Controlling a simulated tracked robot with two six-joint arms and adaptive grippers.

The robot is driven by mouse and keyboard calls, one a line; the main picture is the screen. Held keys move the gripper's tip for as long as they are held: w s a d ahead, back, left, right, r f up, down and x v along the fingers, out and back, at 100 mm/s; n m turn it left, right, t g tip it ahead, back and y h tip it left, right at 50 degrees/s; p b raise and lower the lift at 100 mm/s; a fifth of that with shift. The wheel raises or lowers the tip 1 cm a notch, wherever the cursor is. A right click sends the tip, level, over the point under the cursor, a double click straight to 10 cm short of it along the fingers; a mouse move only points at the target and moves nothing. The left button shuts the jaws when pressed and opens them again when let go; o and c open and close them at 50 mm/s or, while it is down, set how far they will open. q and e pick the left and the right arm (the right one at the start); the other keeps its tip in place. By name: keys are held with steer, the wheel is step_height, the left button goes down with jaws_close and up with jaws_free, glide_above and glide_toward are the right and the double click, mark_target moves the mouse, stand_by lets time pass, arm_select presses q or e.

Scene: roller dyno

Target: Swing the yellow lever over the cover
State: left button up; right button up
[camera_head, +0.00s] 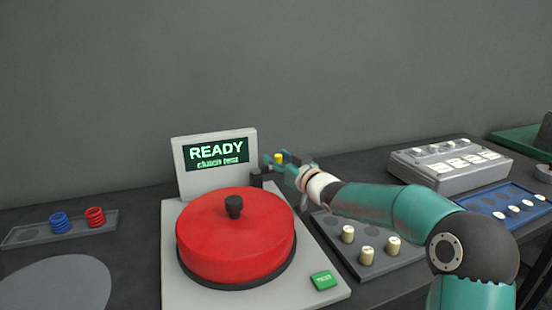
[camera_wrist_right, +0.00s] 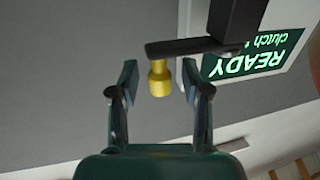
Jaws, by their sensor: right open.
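The yellow lever's knob (camera_head: 278,158) shows beside the screen, behind the red cover. In the right wrist view the yellow knob (camera_wrist_right: 160,80) sits on the end of a dark lever arm (camera_wrist_right: 185,47). My right gripper (camera_head: 275,161) is at the knob. In the wrist view its open fingers (camera_wrist_right: 160,84) stand on either side of the knob, with a gap visible on both sides. The round red cover (camera_head: 220,250) with a black knob on top (camera_head: 234,206) sits on the grey machine base. My left gripper is not in view.
A screen (camera_head: 216,160) reading READY stands behind the cover. A green button (camera_head: 323,280) is on the base's front right corner. A tray of cream pegs (camera_head: 335,240) lies under my right arm. A tray with blue and red springs (camera_head: 40,232) is at left.

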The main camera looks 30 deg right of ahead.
steer(key=shift+w, duration=0.2)
jaws_close()
stand_by(0.3)
